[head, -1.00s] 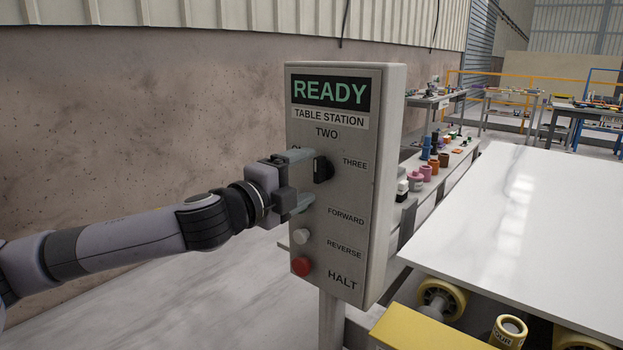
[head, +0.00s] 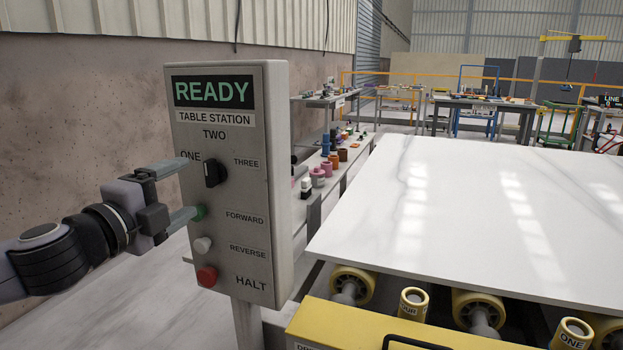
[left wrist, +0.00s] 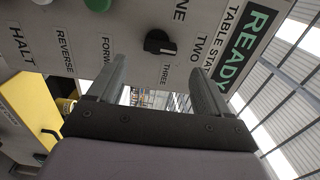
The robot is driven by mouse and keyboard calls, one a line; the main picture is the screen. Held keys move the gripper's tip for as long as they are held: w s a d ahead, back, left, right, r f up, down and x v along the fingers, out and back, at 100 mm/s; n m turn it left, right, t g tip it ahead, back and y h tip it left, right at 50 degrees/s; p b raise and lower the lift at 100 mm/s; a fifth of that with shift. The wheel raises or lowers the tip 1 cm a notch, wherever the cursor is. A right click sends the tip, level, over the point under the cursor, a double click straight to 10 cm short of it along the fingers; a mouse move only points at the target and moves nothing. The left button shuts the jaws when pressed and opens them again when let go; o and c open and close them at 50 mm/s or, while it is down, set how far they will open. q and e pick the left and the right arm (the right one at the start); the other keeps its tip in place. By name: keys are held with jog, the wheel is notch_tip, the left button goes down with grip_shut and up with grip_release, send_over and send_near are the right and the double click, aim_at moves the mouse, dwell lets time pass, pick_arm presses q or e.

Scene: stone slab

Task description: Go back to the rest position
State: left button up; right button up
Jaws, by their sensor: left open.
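My left gripper (head: 178,192) is open and empty in front of the left edge of the grey control panel (head: 265,150), its two fingers pointing at it. The black selector knob (head: 212,172) lies to the right of the fingertips, apart from them. In the left wrist view, the open fingers (left wrist: 160,85) frame a gap, with the knob (left wrist: 158,42) beyond it. The panel's screen (head: 213,91) reads READY. My right gripper is not in view.
A white button (head: 203,245) and a red HALT button (head: 207,276) are low on the panel. A white stone slab (head: 430,200) lies on yellow rollers (head: 352,285) to the right. A shelf with colored pots (head: 318,177) stands behind the panel. Floor left of the panel is clear.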

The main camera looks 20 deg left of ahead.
pick_arm(q)
jog(key=s+d+f+n+g+h+p, duration=0.1)
jog(key=d+f+n+g+p, duration=0.3)
jog(key=f, duration=0.6)
jog(key=d+f+n+h+b, duration=0.15)
jog(key=d+f, duration=0.35)
jog(key=f, duration=0.5)
jog(key=s+d+f+n+g+y+p, duration=0.1)
jog(key=s+d+f+n, duration=0.1)
jog(key=s+f+n, duration=0.3)
jog(key=s+d+f+n+g+y+p, duration=0.1)
jog(key=s+f+n, duration=0.5)
jog(key=s+f, duration=0.7)
jog(key=shift+s+d+f+g+p, duration=0.2)
jog(key=shift+d+f+g+p, duration=0.6)
jog(key=shift+d+f, duration=0.15)
